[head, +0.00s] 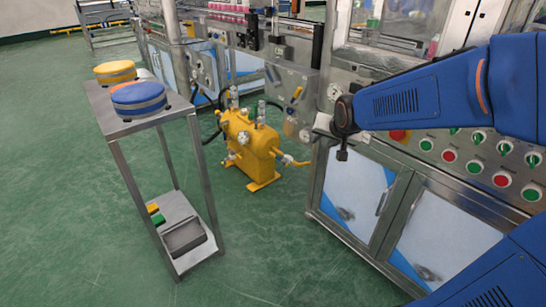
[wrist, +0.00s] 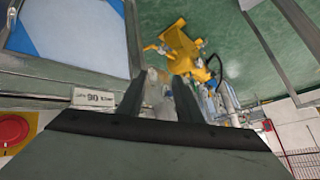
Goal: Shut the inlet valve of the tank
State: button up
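The yellow tank (head: 245,140) stands on the green floor between the metal cart and the machine, with grey fittings on its top and front. A yellow pipe leaves its right side and carries a small pale valve-like fitting (head: 288,159); I cannot tell its handle's position. The tank also shows upper-middle in the wrist view (wrist: 182,42), beyond my fingers. My gripper (wrist: 158,85) has its two dark fingers apart, with a gap between them and nothing clearly held. In the head view my gripper (head: 342,154) hangs before the machine, to the right of the tank and apart from it.
A metal cart (head: 187,243) at left bears a yellow round pad (head: 115,71) and a blue one (head: 138,97). The machine cabinet (head: 350,195) with a button row fills the right. A yellow handle (head: 297,94) sits on its panel. The floor before the tank is clear.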

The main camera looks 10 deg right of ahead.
aim_at(274, 157)
jog(key=w+a+f+m+t, duration=0.1)
jog(key=w+f+m+t, duration=0.1)
jog(key=w+f, duration=0.7)
jog(key=w+a+f+m+t+y, duration=0.1)
jog(key=w+f+m+t, duration=0.3)
jog(key=w, duration=0.9)
jog(key=w+a+f+m, duration=0.1)
jog(key=w+f, duration=0.7)
jog(key=w, duration=0.3)
jog(key=w+a+f+m+t+y, duration=0.1)
jog(key=w+f+m+t, duration=0.1)
jog(key=f, duration=0.9)
jog(key=w+a+f+m+t+y, duration=0.1)
jog(key=f+m, duration=0.2)
jog(key=f, duration=0.8)
jog(key=shift+h, duration=0.4)
jog(key=w, duration=0.5)
jog(key=w+a, duration=0.1)
jog(key=w, duration=0.5)
jog(key=w+a, duration=0.1)
jog(key=w, duration=0.5)
jog(key=shift+w+f, duration=0.2)
grip_shut()
